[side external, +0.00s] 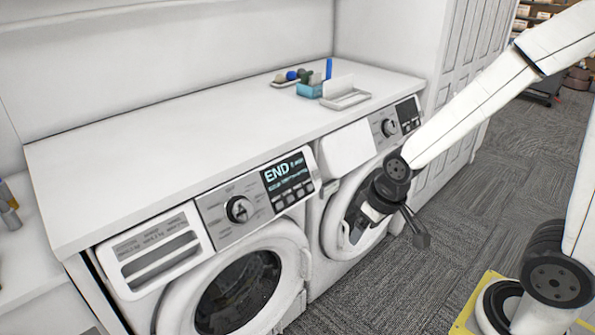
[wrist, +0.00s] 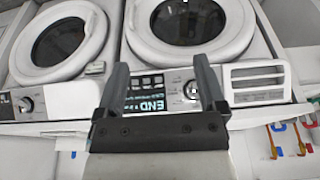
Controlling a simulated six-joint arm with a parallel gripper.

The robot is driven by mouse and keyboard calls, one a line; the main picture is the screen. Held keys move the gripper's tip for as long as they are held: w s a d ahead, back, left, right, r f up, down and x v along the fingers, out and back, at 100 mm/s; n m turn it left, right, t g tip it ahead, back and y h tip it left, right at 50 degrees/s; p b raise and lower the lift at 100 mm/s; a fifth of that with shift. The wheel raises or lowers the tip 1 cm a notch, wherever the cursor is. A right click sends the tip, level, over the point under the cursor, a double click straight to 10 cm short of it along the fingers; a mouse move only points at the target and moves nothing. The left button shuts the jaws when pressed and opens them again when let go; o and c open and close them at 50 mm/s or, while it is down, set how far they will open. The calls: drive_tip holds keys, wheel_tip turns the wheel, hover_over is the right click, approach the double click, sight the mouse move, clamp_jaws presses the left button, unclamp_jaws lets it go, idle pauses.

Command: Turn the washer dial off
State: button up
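The left machine (side external: 150,240) has a grey control panel with a round dial (side external: 239,209) and a lit display (side external: 287,175) reading END. In the wrist view the picture is inverted, and this dial (wrist: 191,90) appears just left of the right-hand finger. The display (wrist: 146,97) lies between the fingers. My gripper (side external: 354,214) is in front of the right machine, to the right of the left machine's dial and apart from it. In the wrist view my gripper (wrist: 161,75) is open, with nothing between its fingers. The dial's exact pointer position is too small to read.
The right machine (side external: 345,150) has its own dial (side external: 389,127), also in the wrist view (wrist: 25,104). A white countertop (side external: 180,140) overhangs both machines. Carpet (side external: 400,290) in front is clear.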

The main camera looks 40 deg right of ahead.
drive_tip(key=w+a+f+t, duration=0.1)
drive_tip(key=w, duration=0.3)
drive_tip(key=w+a+f+m+t, duration=0.1)
drive_tip(key=w+t, duration=0.1)
drive_tip(key=w, duration=0.3)
drive_tip(key=w+a+f+m+t, duration=0.1)
drive_tip(key=w+a+t, duration=0.1)
drive_tip(key=w, duration=0.3)
drive_tip(key=shift+w+f, duration=0.15)
drive_tip(key=shift+f, duration=0.05)
drive_tip(key=m+t, duration=0.3)
drive_tip(key=t, duration=0.2)
approach(246, 212)
drive_tip(key=shift+w+a+f+t, duration=0.1)
drive_tip(key=shift+w+f+t, duration=0.3)
drive_tip(key=shift+w+f, duration=0.3)
drive_tip(key=shift+w, duration=0.15)
drive_tip(key=shift+x, duration=3.8)
drive_tip(key=c, duration=0.9)
